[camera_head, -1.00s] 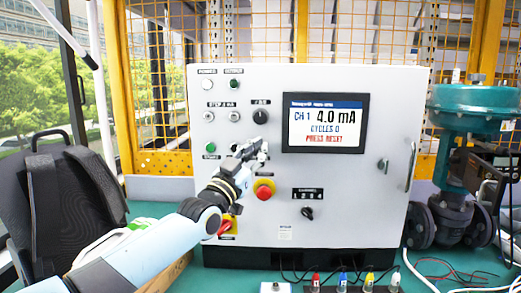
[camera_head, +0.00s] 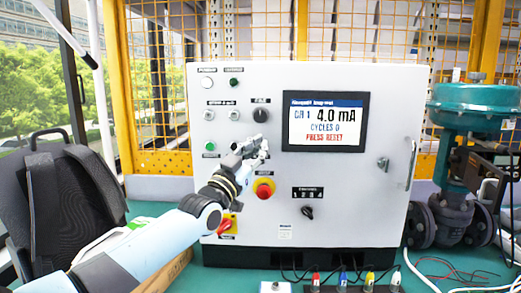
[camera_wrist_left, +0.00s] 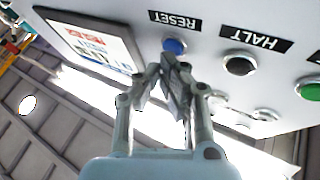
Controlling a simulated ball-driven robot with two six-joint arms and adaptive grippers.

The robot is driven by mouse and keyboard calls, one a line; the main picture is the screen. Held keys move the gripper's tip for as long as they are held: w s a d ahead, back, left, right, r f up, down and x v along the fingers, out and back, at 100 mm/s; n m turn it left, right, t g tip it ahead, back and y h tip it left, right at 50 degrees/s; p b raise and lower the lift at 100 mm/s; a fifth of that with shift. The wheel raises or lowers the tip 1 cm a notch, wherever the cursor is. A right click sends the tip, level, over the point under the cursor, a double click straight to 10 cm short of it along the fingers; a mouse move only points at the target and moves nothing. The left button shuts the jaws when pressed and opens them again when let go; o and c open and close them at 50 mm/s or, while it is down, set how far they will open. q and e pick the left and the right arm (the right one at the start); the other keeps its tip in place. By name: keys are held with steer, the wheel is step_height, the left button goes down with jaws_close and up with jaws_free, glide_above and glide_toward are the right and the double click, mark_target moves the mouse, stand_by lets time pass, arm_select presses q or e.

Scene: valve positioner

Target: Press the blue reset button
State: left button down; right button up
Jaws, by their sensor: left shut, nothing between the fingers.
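The blue reset button (camera_wrist_left: 175,46) shows in the left wrist view under its upside-down RESET label. My left gripper (camera_wrist_left: 172,62) is shut and empty, its fingertips just in front of the button's lower edge in that view. I cannot tell whether they touch it. In the head view my left gripper (camera_head: 264,146) is in front of the grey control cabinet (camera_head: 350,215), above the red emergency knob (camera_head: 264,188), and hides the reset button. The cabinet screen (camera_head: 325,122) reads 4.0 mA, CYCLES 0, PRESS RESET. My right gripper is not in view.
Beside the reset button are the black HALT button (camera_wrist_left: 239,64) and a green button (camera_head: 210,147). A selector knob (camera_head: 260,116) is just above the gripper, and a channel knob (camera_head: 308,213) is lower right. A teal valve (camera_head: 470,110) stands right of the cabinet.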

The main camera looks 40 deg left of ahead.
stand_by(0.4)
arm_select(q)
steer(key=shift+w+a+b, duration=0.2)
steer(key=shift+w+b, duration=0.05)
steer(key=shift+b, duration=0.1)
stand_by(0.6)
steer(key=shift+s+d+r+p, duration=0.1)
steer(key=shift+s+d+p, duration=0.2)
steer(key=shift+p, duration=0.35)
steer(key=shift+s+d, duration=0.15)
steer(key=shift+s, duration=0.2)
